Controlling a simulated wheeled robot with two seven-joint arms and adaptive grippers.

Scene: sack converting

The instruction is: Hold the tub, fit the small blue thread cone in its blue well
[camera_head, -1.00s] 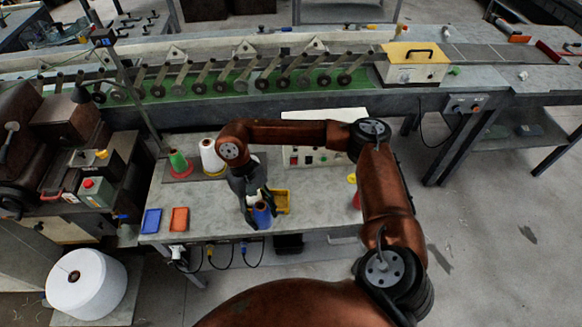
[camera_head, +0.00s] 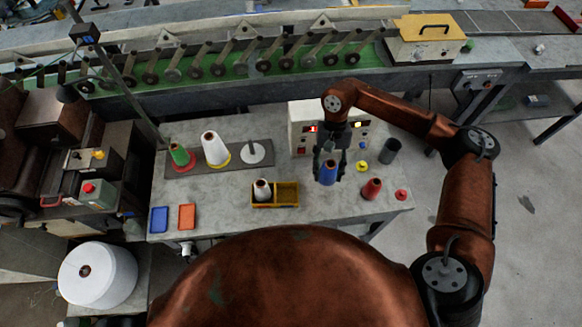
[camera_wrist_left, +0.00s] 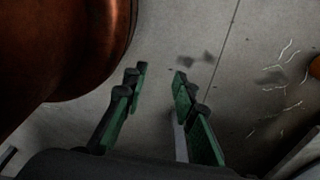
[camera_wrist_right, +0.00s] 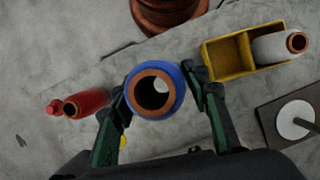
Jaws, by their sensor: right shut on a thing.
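The small blue thread cone (camera_head: 327,174) is between the fingers of my right gripper (camera_head: 328,180), in front of the control box. My right gripper is shut on it; the right wrist view shows the cone's brown hollow top (camera_wrist_right: 153,90) facing the camera. Its height above the table is hard to tell. The yellow tub (camera_head: 286,204) stands to its left, with a white cone (camera_head: 262,189) in its left compartment and the right one empty. It also shows in the right wrist view (camera_wrist_right: 229,57). I cannot pick out a blue well inside the tub. My left gripper (camera_wrist_left: 158,80) is open and empty above bare floor.
A red cone (camera_head: 372,188), a yellow disc (camera_head: 362,165), a red disc (camera_head: 401,194) and a dark cup (camera_head: 390,150) are on the right. Green (camera_head: 181,155) and white (camera_head: 215,150) cones stand on a grey board. Blue (camera_head: 159,219) and orange (camera_head: 187,216) trays lie front left.

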